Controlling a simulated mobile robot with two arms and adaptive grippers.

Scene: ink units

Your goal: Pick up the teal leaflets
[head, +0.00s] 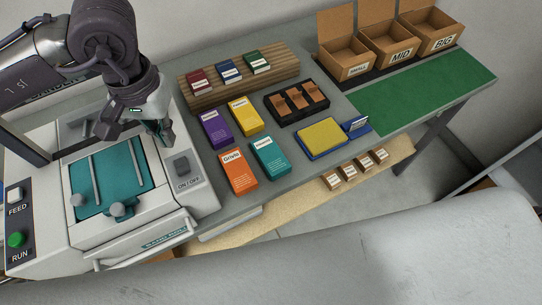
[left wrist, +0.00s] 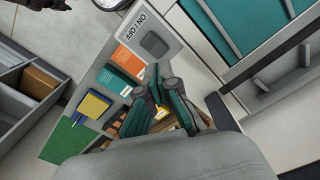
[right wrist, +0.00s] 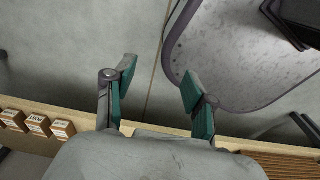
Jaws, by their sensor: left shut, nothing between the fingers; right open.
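The teal leaflets (head: 270,158) lie as a neat stack on the grey table, just right of the orange stack. They also show in the left wrist view (left wrist: 111,81). My left gripper (head: 165,136) is shut and empty, above the right part of the printing machine, left of the purple stack and up-left of the teal one. Its closed fingers (left wrist: 160,78) cover part of the table in the left wrist view. My right gripper (right wrist: 155,76) is open and empty over the floor, in front of a wooden shelf edge; it is not in the head view.
Orange (head: 238,172), purple (head: 215,130) and yellow (head: 245,116) stacks stand close to the teal one. A yellow pad on a blue base (head: 350,133) lies to its right. The machine (head: 180,200) is at left. The green mat (head: 425,95) is clear.

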